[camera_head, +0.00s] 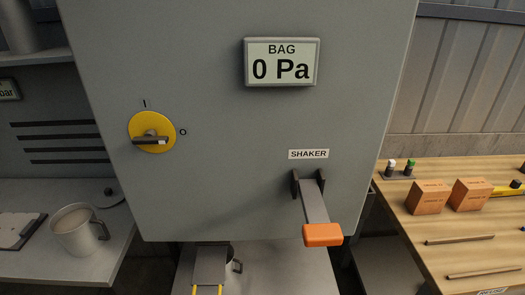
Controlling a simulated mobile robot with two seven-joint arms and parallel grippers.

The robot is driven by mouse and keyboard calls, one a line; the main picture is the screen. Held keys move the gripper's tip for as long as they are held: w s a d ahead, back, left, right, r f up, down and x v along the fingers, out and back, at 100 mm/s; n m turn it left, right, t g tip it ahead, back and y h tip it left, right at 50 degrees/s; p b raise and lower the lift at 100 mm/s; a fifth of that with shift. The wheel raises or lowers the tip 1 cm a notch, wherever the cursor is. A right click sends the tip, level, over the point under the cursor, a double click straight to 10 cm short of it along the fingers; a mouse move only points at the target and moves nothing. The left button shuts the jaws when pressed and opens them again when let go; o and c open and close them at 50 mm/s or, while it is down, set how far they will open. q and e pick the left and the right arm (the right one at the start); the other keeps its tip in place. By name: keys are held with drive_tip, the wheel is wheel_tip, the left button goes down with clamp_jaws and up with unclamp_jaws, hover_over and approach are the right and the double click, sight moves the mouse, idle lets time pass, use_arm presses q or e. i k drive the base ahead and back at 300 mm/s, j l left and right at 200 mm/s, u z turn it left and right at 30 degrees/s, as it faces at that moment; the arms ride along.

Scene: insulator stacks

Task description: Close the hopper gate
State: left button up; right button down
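I cannot pick out a hopper gate for certain in the head view. Below the grey cabinet (230,190), at the bottom edge, is a grey block (210,264) with two yellow strips under it, cut off by the frame. I cannot tell whether it is part of the gate. A dark round part (237,266) shows just right of it. A lever (315,205) with an orange grip (322,235) sticks out below the SHAKER label (308,154).
A yellow rotary switch (151,132) and a display (282,62) reading BAG 0 Pa are on the cabinet. Orange boxes (428,197) and rods (460,239) lie on the right wooden table (405,180).

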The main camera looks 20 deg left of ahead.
sight(210, 264)
drive_tip(key=u, duration=1.05)
